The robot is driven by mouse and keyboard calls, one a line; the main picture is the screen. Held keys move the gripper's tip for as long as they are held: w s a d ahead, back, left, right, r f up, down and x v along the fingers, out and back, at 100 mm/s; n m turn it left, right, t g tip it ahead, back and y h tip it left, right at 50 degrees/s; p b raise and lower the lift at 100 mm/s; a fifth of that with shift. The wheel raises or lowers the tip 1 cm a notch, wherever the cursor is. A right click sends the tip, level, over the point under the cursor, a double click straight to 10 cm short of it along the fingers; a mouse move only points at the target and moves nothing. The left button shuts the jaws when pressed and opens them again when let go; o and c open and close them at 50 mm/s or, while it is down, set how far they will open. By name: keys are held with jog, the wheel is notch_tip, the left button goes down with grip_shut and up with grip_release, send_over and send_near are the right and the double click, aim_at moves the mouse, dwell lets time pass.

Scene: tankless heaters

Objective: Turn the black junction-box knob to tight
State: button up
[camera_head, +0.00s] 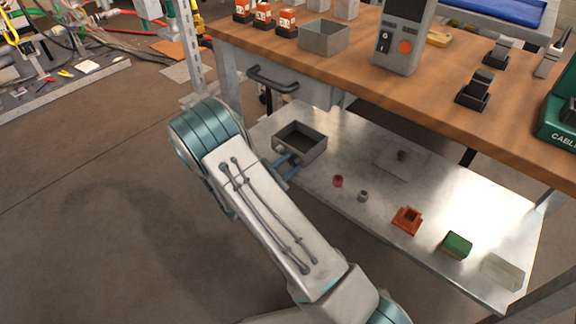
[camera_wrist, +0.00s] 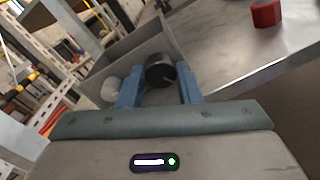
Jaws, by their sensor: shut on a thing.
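The grey open-topped junction box (camera_head: 318,150) sits on the metal lower shelf in the head view. Its grey wall also shows in the wrist view (camera_wrist: 132,47). The black knob (camera_wrist: 159,70) is on the side of the box facing me, between the blue fingers of my gripper (camera_wrist: 160,88). My gripper is shut on the black knob. A pale grey knob (camera_wrist: 109,89) is beside it, just left of the left finger. In the head view my gripper (camera_head: 287,166) is at the box's near side, and the black knob is hidden there.
On the lower shelf (camera_head: 340,222) are a small red part (camera_head: 337,181), a small grey part (camera_head: 363,196), an orange-red block (camera_head: 407,220) and a green block (camera_head: 457,244). The wooden bench top (camera_head: 350,75) overhangs the shelf.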

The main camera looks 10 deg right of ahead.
jog(key=o, duration=1)
jog(key=shift+a, duration=0.1)
